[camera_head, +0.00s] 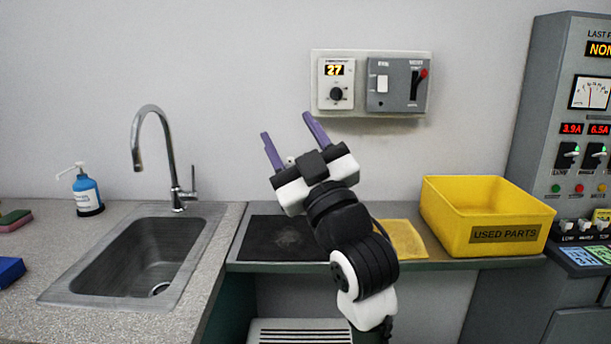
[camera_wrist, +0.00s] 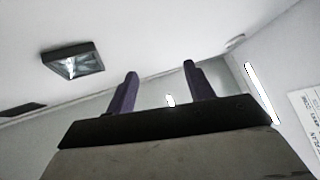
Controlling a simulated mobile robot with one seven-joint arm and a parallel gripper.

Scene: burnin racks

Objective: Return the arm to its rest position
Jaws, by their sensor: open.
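My gripper (camera_head: 289,141) is raised in front of the wall, above the shelf between the sink and the yellow bin. Its two purple fingers point up and slightly left. They are apart with nothing between them. The wrist view shows the same open gripper (camera_wrist: 158,90) against the ceiling and upper wall. My arm rises from the bottom of the head view, bent up past the shelf edge, and hides part of the shelf.
A sink (camera_head: 140,262) with a tall faucet (camera_head: 172,160) is at left, beside a blue soap bottle (camera_head: 87,192). A yellow bin (camera_head: 478,217) marked USED PARTS and a control panel (camera_head: 575,150) are at right. A wall switch box (camera_head: 398,84), black mat (camera_head: 285,240) and yellow cloth (camera_head: 403,239) are near my arm.

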